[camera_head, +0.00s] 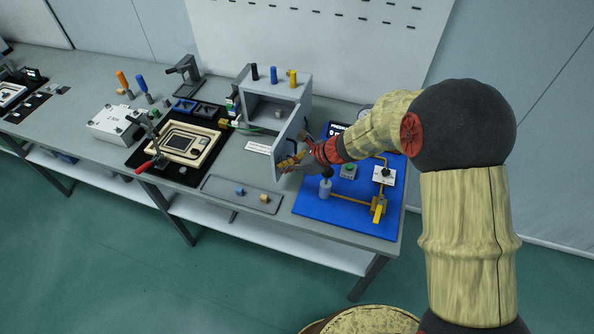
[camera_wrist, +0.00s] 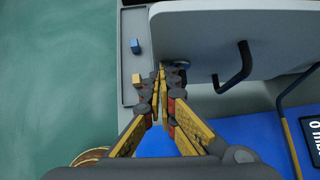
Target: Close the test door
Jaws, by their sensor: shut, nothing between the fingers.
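The test door (camera_head: 290,142) is a grey panel on the right side of the open-fronted grey box (camera_head: 262,84). It stands open, swung out toward the front of the bench. In the wrist view the door (camera_wrist: 210,35) is a large pale panel with a black bar handle (camera_wrist: 236,68). My gripper (camera_head: 284,164) is at the door's lower front part in the head view. In the wrist view my gripper (camera_wrist: 158,72) is shut and empty, with its fingertips beside the door's free end. I cannot tell whether they touch it.
A blue board (camera_head: 345,210) with yellow pipes and a valve lies to the right under my arm. A shallow grey tray (camera_head: 225,195) with small blocks is left of the door. A black mat with a beige fixture (camera_head: 180,143) is farther left.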

